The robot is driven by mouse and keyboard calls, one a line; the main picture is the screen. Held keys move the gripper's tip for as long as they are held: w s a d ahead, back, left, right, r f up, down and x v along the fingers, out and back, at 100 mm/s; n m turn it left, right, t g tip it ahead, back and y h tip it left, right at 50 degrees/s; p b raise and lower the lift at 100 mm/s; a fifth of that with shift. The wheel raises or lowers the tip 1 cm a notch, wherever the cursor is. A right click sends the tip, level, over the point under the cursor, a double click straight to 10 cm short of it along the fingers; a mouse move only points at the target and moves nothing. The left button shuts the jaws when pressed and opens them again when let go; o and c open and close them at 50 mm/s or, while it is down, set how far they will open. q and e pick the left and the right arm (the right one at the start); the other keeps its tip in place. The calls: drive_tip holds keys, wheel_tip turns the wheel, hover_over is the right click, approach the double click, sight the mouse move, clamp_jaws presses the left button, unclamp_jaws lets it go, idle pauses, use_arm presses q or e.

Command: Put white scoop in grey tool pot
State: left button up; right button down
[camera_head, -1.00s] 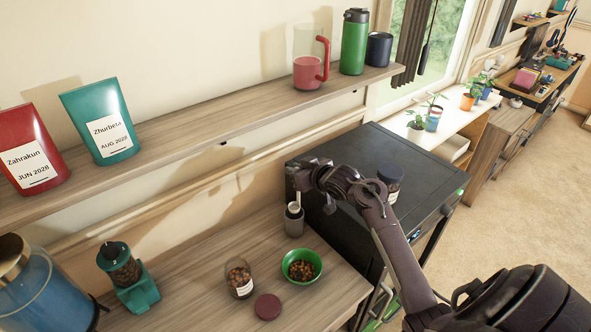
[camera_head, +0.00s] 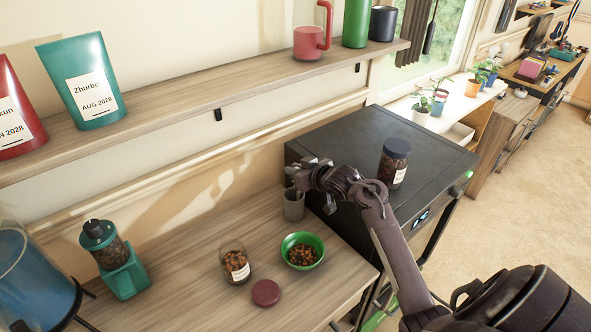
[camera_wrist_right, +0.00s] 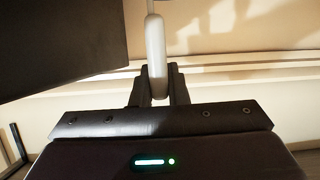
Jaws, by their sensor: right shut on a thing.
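The grey tool pot (camera_head: 293,207) stands upright on the wooden counter beside the black appliance. My right gripper (camera_head: 297,174) is directly above the pot's rim, its fingers pointing away from the arm. In the right wrist view, it is shut on the pale handle of the white scoop (camera_wrist_right: 156,55), which stands roughly upright between the fingers. In the head view the scoop is mostly hidden by the gripper and the pot. I cannot see how deep its lower end sits. My left gripper is not in view.
A black appliance (camera_head: 345,140) carries a dark-lidded jar (camera_head: 394,163). A green bowl (camera_head: 302,239), a glass jar (camera_head: 235,266), a dark red lid (camera_head: 265,293) and a teal grinder (camera_head: 122,272) stand on the counter. A wall shelf (camera_head: 250,98) runs above.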

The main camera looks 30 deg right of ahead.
drive_tip(key=c, duration=1.3)
unclamp_jaws()
drive_tip(key=shift+c, duration=0.2)
drive_tip(key=shift+s+r+p, duration=0.1)
drive_tip(key=shift+s+p, duration=0.15)
drive_tip(key=shift+p, duration=0.1)
drive_tip(key=s+p, duration=0.5)
drive_tip(key=s, duration=0.3)
drive_tip(key=shift+s+d+p, duration=0.3)
drive_tip(key=shift+s+p, duration=0.05)
drive_tip(key=shift+p, duration=0.05)
